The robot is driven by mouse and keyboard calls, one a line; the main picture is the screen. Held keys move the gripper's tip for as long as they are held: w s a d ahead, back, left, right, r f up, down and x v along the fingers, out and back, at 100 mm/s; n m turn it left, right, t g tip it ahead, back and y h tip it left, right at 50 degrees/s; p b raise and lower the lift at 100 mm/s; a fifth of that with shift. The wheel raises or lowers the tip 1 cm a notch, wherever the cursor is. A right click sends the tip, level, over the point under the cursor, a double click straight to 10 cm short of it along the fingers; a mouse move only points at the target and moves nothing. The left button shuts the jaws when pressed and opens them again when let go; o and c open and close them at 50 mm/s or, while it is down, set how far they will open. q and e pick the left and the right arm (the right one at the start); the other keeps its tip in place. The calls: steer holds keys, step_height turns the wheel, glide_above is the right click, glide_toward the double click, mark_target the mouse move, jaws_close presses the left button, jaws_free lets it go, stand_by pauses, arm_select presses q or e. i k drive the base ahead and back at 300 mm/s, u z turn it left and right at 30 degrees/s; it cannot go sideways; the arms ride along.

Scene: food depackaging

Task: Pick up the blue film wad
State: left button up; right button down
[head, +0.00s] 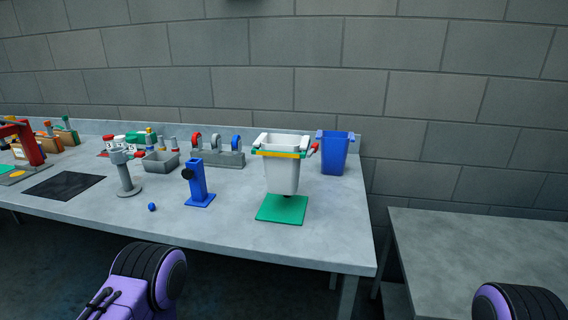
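A small blue wad (152,207) lies on the grey table near its front edge, left of the blue post stand. It is apart from everything around it. Purple and black parts of my two arms show at the bottom of the head view, one at the lower left and one at the lower right. Neither gripper's fingers are in the picture.
A blue post stand (198,184) and a grey stand (125,174) are near the wad. A white bucket (281,172) is above a green plate (281,209); a blue bin (333,153) stands behind. A black mat (64,186) lies left. The front table strip is clear.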

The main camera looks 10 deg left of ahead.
mark_target(151, 206)
steer(key=u, duration=3.25)
steer(key=i, duration=1.7)
steer(key=z, duration=3.15)
